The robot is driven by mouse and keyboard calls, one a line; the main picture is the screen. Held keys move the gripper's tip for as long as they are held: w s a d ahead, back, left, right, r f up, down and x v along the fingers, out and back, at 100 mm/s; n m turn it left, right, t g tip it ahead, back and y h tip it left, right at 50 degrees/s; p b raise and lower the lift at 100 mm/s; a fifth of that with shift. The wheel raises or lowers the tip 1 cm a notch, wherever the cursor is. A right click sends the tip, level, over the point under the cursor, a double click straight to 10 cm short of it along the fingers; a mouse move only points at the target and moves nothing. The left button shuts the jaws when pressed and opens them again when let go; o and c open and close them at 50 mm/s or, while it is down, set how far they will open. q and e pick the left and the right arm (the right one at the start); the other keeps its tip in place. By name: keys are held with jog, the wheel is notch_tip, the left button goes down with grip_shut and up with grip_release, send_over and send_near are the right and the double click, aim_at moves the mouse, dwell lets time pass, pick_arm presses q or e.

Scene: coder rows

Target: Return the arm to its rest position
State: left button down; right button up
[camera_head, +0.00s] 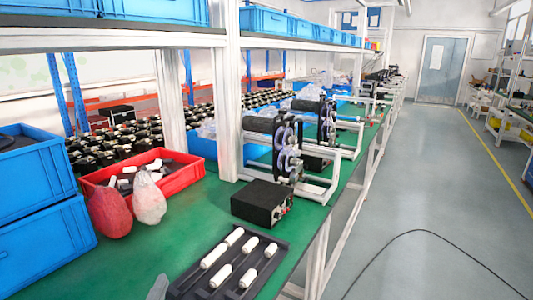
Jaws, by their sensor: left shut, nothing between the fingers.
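Only a small pale grey tip of my left gripper (158,288) shows, at the bottom edge of the head view. It is shut and empty, just left of the near corner of a black tray (268,270). Several white cylinders (222,275) lie in that tray on the green bench top (130,262). I cannot tell how high the tip is above the bench. The rest of my left arm is outside the picture. My right gripper does not show.
Stacked blue crates (42,245) stand at the left. A red crate (188,176) and two bags, red (109,214) and whitish (149,202), are behind. A black box (261,203) stands near a white upright (229,110). The aisle floor (430,220) at right is open, with a thin cable.

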pick_arm(q)
jog(key=s+a+f+n+g+y, duration=0.2)
jog(key=s+f+n+g+y, duration=0.1)
jog(key=s+f+n+g, duration=0.3)
jog(key=s+d+f+n+g+h, duration=0.2)
jog(key=s+d+f+n+g, duration=0.15)
jog(key=s, duration=0.45)
jog(key=s+d+f+n+g+h, duration=0.25)
jog(key=s+f+n+g, duration=0.2)
jog(key=s, duration=0.35)
notch_tip(320, 180, down, 26)
jog(key=s+g+b, duration=0.1)
jog(key=s+b, duration=0.1)
jog(key=b, duration=0.1)
jog(key=s+a+f+m+g+b, duration=0.1)
jog(key=s+a+f+b, duration=0.1)
jog(key=s+f, duration=1.3)
jog(key=shift+s+a+f+b, duration=0.15)
jog(key=shift+a+f+b, duration=0.2)
jog(key=shift+f+b, duration=0.4)
jog(key=shift+y, duration=0.25)
